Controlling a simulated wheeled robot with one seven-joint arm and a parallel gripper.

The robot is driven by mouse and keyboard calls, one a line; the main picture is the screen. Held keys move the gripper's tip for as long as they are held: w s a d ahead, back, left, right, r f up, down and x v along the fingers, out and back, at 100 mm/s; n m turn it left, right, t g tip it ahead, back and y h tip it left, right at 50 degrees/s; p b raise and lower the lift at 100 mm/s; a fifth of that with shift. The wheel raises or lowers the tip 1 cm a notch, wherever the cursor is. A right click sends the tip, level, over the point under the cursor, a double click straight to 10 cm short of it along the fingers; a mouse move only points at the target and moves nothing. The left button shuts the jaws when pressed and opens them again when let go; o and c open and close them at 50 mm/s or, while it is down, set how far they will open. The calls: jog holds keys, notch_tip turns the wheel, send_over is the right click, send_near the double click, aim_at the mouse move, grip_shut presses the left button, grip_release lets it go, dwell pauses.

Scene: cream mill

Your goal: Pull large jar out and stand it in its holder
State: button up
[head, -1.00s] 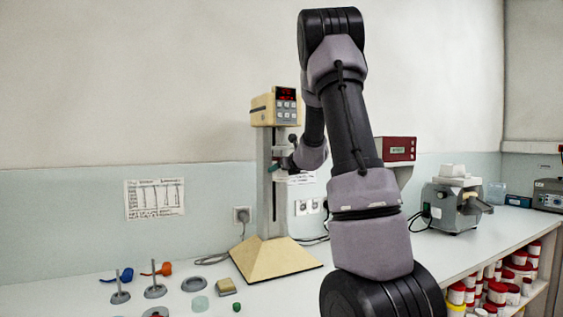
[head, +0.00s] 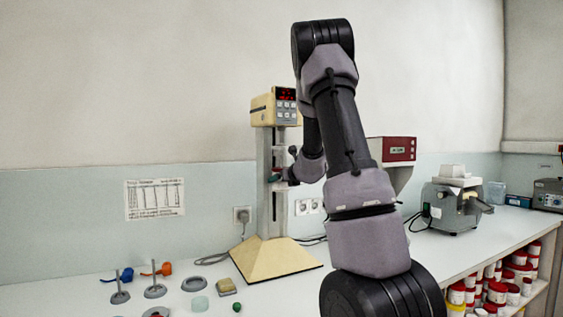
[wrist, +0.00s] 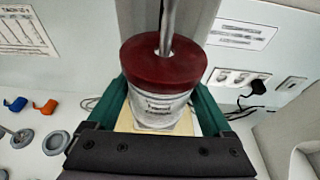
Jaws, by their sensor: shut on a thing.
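A white labelled jar with a dark red lid (wrist: 160,108) fills the middle of the wrist view. A metal shaft (wrist: 170,28) comes down into the middle of the lid. My gripper (wrist: 160,98) is shut on the jar, with a green finger on either side. In the head view my gripper (head: 281,177) is beside the column of the cream mill (head: 274,258), well above its base; my arm hides most of the jar there. A grey ring (head: 193,284) lies flat on the bench left of the mill; whether it is the jar's holder I cannot tell.
Two grey stands with upright pins (head: 120,297) (head: 155,291), blue (head: 125,275) and orange (head: 163,269) pieces, a tan block (head: 227,286), a pale disc (head: 200,304) and a small green piece (head: 237,307) are at the bench's left. A grey machine (head: 455,205) stands right.

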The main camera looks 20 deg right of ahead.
jog(key=shift+f, duration=1.4)
jog(key=shift+s, duration=0.1)
jog(key=s, duration=0.9)
jog(key=shift+s+d, duration=0.2)
jog(key=shift+s, duration=0.2)
dwell(0.4)
